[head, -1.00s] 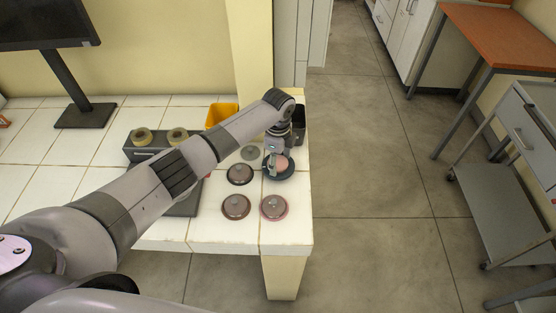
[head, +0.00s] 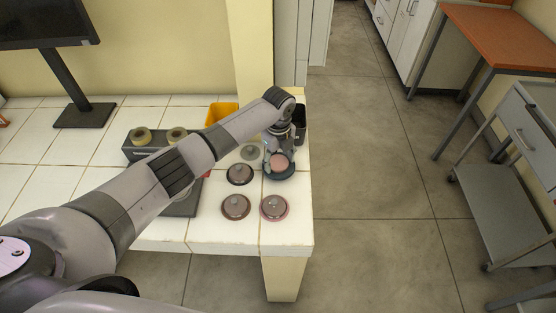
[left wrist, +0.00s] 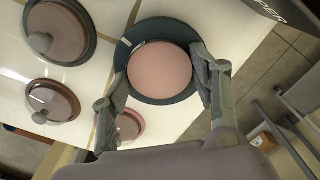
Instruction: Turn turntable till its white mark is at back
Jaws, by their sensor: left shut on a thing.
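The turntable is a dark teal disc (head: 290,172) with a round pink top (head: 279,160), on the white tiled table near its right edge. In the left wrist view the pink top (left wrist: 160,70) sits inside the teal rim (left wrist: 150,27). A small pale mark (left wrist: 139,45) shows at the pink top's upper-left edge there. My left gripper (head: 279,156) points down over the turntable; in the left wrist view its two fingers (left wrist: 158,68) are on opposite sides of the pink top, shut on it. My right gripper is not in view.
Round knobbed lids stand close by: a dark-rimmed one (head: 240,174) to the left, another (head: 236,207) front left, a pink-rimmed one (head: 274,208) in front, a grey one (head: 250,153) behind left. A yellow bin (head: 221,113) and a dark bin (head: 299,120) stand behind.

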